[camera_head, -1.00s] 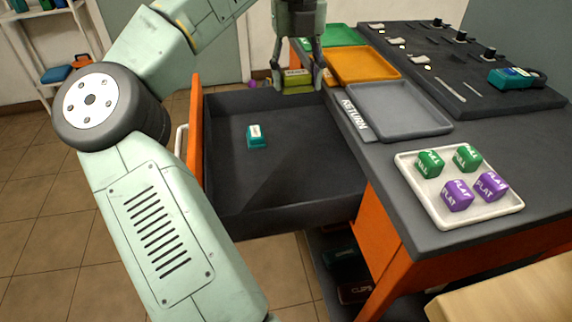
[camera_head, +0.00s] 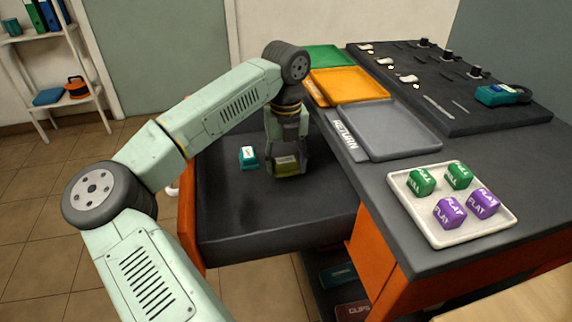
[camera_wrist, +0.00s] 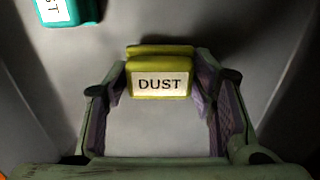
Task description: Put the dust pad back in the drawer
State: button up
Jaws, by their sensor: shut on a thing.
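The dust pad (camera_head: 287,167) is a yellow-green block with a white label. In the wrist view the dust pad (camera_wrist: 160,62) reads "DUST" and sits between the two fingers. My gripper (camera_head: 287,160) is shut on it, inside the outline of the open drawer (camera_head: 300,215). The drawer's dark floor lies below the pad; I cannot tell whether the pad touches it. A teal block with a white label (camera_head: 248,157) lies in the drawer to the left of the pad. It also shows at the top left of the wrist view (camera_wrist: 68,10).
The bench top holds a grey RETURN tray (camera_head: 432,150), an orange tray (camera_head: 375,92), a green tray (camera_head: 345,57) and a white tray (camera_head: 432,235) with green and purple blocks. The drawer's front floor is clear. A shelf (camera_head: 75,105) stands at the back left.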

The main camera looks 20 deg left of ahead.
aim_at(286, 160)
jog(key=shift+f, duration=0.65)
jog(key=shift+f, duration=0.2)
jog(key=o, duration=1.2)
jog(key=shift+r, duration=0.1)
notch_tip(286, 160, up, 12)
jog(key=shift+r, duration=0.1)
